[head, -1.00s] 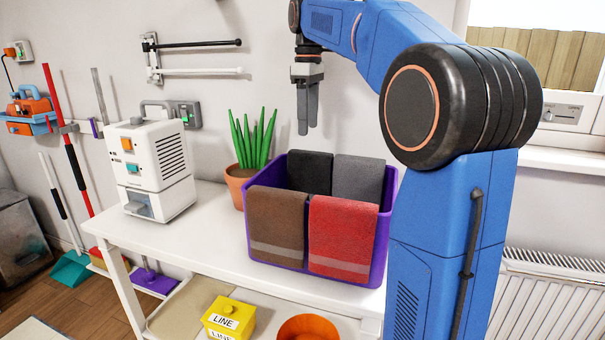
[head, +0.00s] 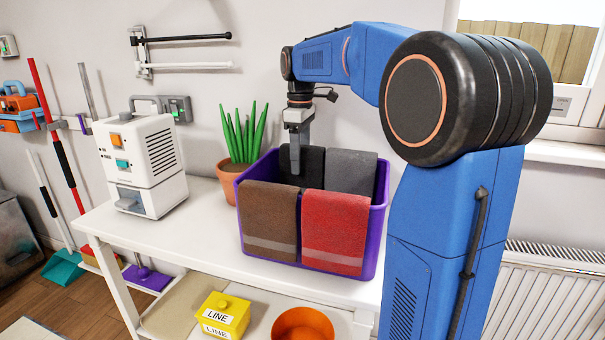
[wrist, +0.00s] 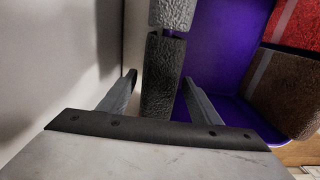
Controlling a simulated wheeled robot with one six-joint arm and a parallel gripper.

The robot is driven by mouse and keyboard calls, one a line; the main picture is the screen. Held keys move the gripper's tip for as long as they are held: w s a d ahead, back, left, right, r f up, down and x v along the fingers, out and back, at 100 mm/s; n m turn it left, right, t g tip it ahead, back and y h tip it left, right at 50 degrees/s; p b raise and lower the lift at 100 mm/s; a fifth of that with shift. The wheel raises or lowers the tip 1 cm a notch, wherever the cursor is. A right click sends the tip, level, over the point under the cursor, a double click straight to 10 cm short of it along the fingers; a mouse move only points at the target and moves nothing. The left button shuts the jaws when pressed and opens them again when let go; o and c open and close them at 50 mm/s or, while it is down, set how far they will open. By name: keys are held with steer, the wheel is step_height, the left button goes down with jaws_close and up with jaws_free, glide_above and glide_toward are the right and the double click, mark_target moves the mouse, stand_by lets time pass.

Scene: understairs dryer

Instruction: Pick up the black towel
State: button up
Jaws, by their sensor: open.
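The black towel (head: 315,165) hangs over the back-left rim of the purple bin (head: 375,235), beside the grey towel (head: 351,172). My gripper (head: 295,166) points down at the black towel, covering its left part in the head view. In the wrist view my open gripper (wrist: 160,78) has one finger on each side of the black towel (wrist: 160,95). The towel shows edge-on between the fingers, and I cannot tell whether either finger touches it. The grey towel (wrist: 172,12) is just beyond it.
The brown towel (head: 268,220) and the red towel (head: 336,230) hang over the bin's front rim. A potted plant (head: 233,175) stands close on the bin's left, and a white machine (head: 140,160) farther left. The wall is close behind; the tabletop (head: 195,225) between is clear.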

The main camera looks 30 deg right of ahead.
mark_target(303, 172)
steer(key=shift+s+d+f, duration=0.1)
steer(key=shift+d+f, duration=0.05)
steer(key=shift+f, duration=1.05)
steer(key=shift+s+d+f, duration=0.1)
steer(key=shift+f, duration=1.05)
steer(key=shift+c, duration=0.4)
steer(key=c, duration=1.1)
steer(key=shift+o, duration=0.2)
steer(key=shift+r, duration=0.1)
step_height(303, 172, up, 28)
